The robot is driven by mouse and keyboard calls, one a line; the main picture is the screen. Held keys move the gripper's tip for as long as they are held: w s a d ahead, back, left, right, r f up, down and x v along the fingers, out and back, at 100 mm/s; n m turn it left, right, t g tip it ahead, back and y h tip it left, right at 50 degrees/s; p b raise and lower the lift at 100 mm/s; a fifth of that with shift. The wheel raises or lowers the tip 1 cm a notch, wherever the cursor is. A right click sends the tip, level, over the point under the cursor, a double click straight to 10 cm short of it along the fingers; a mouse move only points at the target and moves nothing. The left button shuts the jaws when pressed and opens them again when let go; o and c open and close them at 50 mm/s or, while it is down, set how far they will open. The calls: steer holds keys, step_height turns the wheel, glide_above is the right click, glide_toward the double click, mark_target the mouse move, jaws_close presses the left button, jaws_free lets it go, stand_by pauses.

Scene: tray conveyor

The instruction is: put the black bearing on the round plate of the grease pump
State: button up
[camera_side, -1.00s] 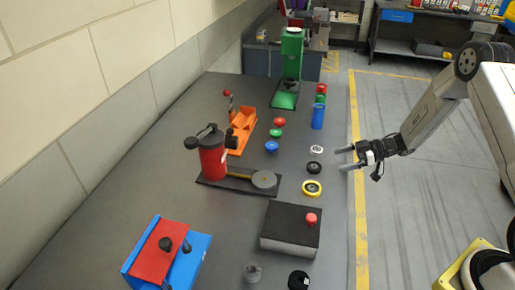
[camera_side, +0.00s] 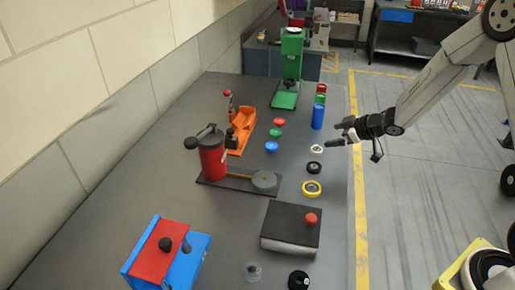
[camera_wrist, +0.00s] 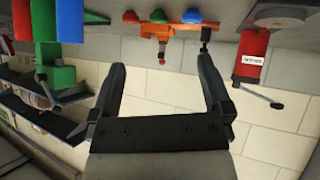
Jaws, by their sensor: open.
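The black bearing (camera_side: 314,167) is a small black ring lying flat on the table in the side view, between a white ring and a yellow ring. The grease pump (camera_side: 213,158) is a red cylinder with a black handle on a dark base. Its grey round plate (camera_side: 264,180) is bare, left of the yellow ring. My gripper (camera_side: 332,139) is open and empty, above and right of the bearing near the table's right edge. In the wrist view my gripper (camera_wrist: 160,62) has spread fingers with nothing between them. The pump (camera_wrist: 252,55) shows there at the right; I cannot make out the bearing.
A white ring (camera_side: 317,149) and a yellow ring (camera_side: 312,189) flank the bearing. A blue cylinder (camera_side: 318,117) stands just behind. A dark box with a red button (camera_side: 311,219) stands in front. An orange fixture (camera_side: 240,137) is behind the pump.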

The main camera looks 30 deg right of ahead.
steer(key=s+a+r+m+g+h, duration=0.1)
steer(key=s+a+m+g, duration=0.2)
steer(key=s, duration=0.7)
steer(key=s+a+r+m+g+h, duration=0.2)
steer(key=s+a+m+g, duration=0.1)
steer(key=s, duration=0.8)
steer(key=a+g, duration=0.1)
steer(key=a, duration=0.1)
steer(key=shift+s+a+r+m, duration=0.3)
steer(key=shift+a, duration=0.05)
steer(key=w+d+f+m+y, duration=0.1)
steer(key=w+d+f+m, duration=0.1)
steer(key=w+m, duration=0.8)
steer(key=w+d+f+m+g+y, duration=0.1)
steer(key=w+d+f+m, duration=0.2)
steer(key=w+m, duration=0.7)
steer(key=shift+w+m, duration=0.3)
steer(key=shift+m, duration=2.1)
steer(key=shift+f, duration=0.1)
